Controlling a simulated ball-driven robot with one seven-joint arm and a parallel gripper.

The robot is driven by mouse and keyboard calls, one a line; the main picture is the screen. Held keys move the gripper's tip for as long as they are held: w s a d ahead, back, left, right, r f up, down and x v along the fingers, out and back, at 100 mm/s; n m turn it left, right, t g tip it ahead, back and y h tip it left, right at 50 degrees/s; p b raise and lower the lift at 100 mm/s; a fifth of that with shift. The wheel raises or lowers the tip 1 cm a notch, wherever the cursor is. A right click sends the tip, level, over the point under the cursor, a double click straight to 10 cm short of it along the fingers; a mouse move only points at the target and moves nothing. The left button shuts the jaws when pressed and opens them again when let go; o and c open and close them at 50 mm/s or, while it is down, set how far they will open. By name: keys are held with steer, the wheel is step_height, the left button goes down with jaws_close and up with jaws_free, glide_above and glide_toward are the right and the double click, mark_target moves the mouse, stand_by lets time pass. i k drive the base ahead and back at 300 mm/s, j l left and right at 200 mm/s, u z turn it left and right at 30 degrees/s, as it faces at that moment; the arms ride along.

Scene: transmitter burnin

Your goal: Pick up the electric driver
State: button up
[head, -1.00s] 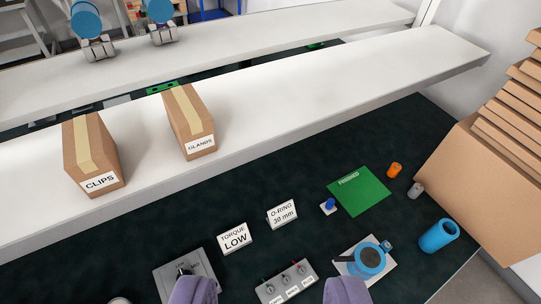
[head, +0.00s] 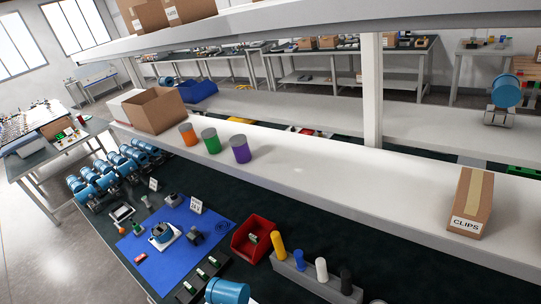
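I cannot make out the electric driver for sure in the head view. A grey rack (head: 312,283) at the lower middle of the bench holds upright pieces: a yellow one (head: 278,246), a blue one (head: 299,260), a white one (head: 321,269) and a black one (head: 346,281). I cannot tell whether any of them is a driver. My gripper does not show in this view, so its opening is hidden.
A red bin (head: 254,238) and a blue mat (head: 204,222) with small parts lie on the dark bench. A row of blue transmitters (head: 108,170) stands at left. A white shelf (head: 330,178) runs above, bearing cans, an open carton (head: 155,111) and a CLIPS box (head: 470,202).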

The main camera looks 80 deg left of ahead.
mark_target(276, 237)
steer(key=u, duration=1.9)
